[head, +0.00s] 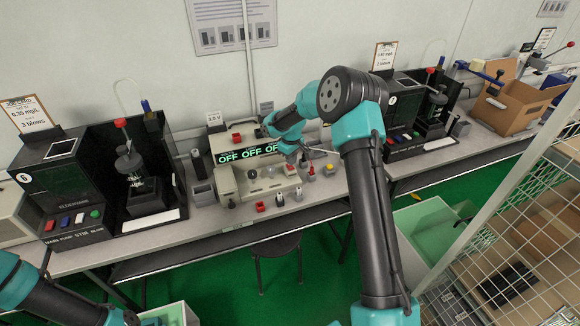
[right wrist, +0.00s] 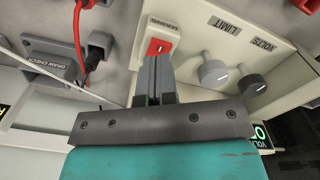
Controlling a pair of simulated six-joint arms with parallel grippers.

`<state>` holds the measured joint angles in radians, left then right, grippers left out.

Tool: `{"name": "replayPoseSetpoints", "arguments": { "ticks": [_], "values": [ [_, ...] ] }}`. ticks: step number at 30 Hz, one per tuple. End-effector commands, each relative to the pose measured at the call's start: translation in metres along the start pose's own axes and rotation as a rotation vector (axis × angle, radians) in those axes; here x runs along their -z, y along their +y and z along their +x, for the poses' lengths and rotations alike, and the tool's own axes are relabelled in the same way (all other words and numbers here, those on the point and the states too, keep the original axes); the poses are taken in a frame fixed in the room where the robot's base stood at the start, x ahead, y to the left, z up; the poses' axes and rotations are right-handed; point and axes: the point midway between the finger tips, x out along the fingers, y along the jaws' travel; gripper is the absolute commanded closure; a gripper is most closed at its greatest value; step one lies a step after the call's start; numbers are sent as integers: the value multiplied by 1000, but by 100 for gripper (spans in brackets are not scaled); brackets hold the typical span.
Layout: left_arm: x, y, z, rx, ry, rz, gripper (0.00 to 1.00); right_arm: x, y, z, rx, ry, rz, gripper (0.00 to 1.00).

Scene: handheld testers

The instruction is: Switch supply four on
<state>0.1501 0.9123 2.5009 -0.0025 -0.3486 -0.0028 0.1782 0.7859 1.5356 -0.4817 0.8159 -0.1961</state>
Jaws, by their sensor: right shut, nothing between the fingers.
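A beige bench supply unit (head: 228,180) stands mid-bench in the head view. Its green display (head: 250,152) reads OFF several times, partly covered by my right arm. No supply number four is readable. In the head view the right gripper (head: 293,158) is small, over the unit's right end.
A black breath-tester station (head: 60,185) stands left and another (head: 405,105) right. A cardboard box (head: 515,105) sits at the far right. A wire mesh panel (head: 510,185) rises front right. In the right wrist view, a grey DRAW CHECK block (right wrist: 52,58) with cables lies left of the switch.

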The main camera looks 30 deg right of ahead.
Motion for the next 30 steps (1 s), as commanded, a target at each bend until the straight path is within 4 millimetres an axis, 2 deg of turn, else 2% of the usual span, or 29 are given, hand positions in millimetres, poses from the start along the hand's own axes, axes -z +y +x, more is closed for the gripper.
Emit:
{"name": "replayPoseSetpoints", "arguments": {
  "ticks": [30],
  "values": [
    [0,0,0,0,0,0,57,0,0,8,0,0,0,100]
  ]
}}
